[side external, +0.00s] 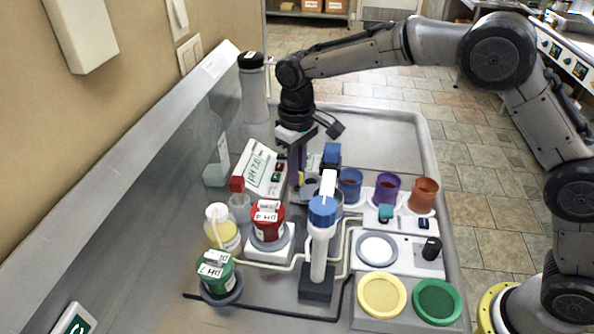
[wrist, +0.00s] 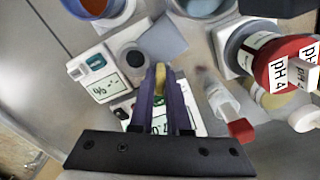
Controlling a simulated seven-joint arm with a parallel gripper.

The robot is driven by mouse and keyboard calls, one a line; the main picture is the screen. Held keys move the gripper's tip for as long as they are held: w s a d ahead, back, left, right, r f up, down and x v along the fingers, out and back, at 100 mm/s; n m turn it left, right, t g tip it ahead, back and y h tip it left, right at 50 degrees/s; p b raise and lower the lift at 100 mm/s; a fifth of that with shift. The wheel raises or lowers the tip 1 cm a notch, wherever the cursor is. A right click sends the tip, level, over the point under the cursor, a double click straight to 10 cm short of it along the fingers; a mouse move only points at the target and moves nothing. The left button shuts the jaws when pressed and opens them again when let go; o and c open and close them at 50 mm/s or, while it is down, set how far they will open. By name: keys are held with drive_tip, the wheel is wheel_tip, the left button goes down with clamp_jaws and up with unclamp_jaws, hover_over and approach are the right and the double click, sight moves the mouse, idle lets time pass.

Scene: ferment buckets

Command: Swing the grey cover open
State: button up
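A flat grey, squarish panel that looks like the cover (wrist: 163,40) shows in the wrist view, beside a round dark-topped grey well (wrist: 130,60). In the side view this spot is partly hidden by my gripper and the nearby blue-capped stand. My gripper (side external: 298,180) points down between the pH meter and the coloured cups. Its two purple fingers (wrist: 163,76) are close together around a small yellow tab (wrist: 161,76). The tab fills the narrow gap between the fingertips. How the tab joins the cover is hard to make out.
A pH meter (side external: 259,168) stands left of my gripper. Red (side external: 267,219) and green (side external: 216,270) pH bottles stand nearer the camera. A blue-capped white stand (side external: 321,235) rises in front. Blue (side external: 350,183), purple (side external: 386,187) and orange (side external: 424,193) cups stand at right. The back-right counter is clear.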

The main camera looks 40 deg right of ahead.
drive_tip(key=o, duration=0.4)
wheel_tip(320, 180, up, 14)
idle(0.6)
wheel_tip(320, 180, down, 12)
drive_tip(key=shift+f, duration=0.15)
idle(0.8)
